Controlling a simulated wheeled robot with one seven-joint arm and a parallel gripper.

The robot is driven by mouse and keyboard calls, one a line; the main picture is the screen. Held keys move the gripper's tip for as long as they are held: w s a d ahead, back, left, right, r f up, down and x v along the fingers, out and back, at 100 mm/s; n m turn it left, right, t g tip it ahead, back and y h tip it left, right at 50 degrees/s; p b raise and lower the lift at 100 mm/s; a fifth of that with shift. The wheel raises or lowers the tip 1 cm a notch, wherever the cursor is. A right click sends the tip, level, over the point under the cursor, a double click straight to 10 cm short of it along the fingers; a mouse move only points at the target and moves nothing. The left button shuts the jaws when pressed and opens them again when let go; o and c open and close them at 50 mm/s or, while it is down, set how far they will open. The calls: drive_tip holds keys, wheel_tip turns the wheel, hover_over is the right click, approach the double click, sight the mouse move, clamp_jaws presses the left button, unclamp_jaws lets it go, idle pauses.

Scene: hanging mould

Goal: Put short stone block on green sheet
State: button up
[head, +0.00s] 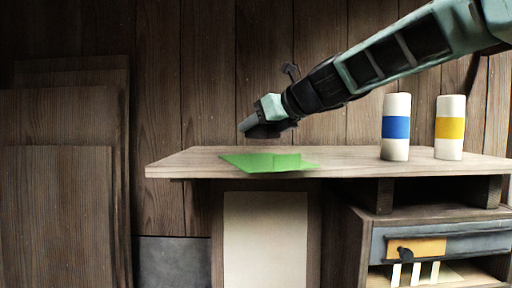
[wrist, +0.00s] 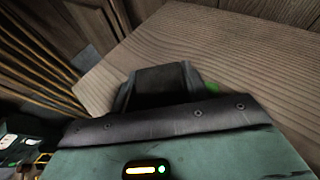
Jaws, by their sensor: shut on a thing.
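My gripper (head: 257,128) is above the left part of the wooden bench in the head view, tilted down to the left. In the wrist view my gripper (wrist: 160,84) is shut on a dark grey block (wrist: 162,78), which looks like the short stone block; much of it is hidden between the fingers. The green sheet (head: 262,163) lies on the bench below my gripper, with a gap between them and part of the sheet looking folded or raised. Only a sliver of the green sheet (wrist: 212,88) shows beside the right finger in the wrist view.
The wooden bench top (head: 350,162) is clear between the sheet and two white cylinders, one with a blue band (head: 396,128) and one with a yellow band (head: 450,128). A drawer unit (head: 440,243) stands below right. Wooden boards (head: 60,200) lean at the left.

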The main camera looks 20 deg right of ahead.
sight(258, 157)
drive_tip(key=shift+f+b, duration=0.6)
drive_tip(key=shift+f, duration=1.45)
drive_tip(key=shift+f, duration=0.2)
drive_tip(key=o, duration=1.2)
drive_tip(key=shift+o, duration=0.2)
drive_tip(key=shift+r, duration=0.15)
drive_tip(key=shift+s+d+r, duration=0.1)
drive_tip(key=shift+s+d, duration=0.05)
drive_tip(key=shift+s, duration=0.05)
drive_tip(key=b+v, duration=0.1)
drive_tip(key=v, duration=1)
drive_tip(key=shift+s+d+b, duration=0.15)
drive_tip(key=shift+s+b, duration=0.1)
drive_tip(key=shift+b, duration=0.1)
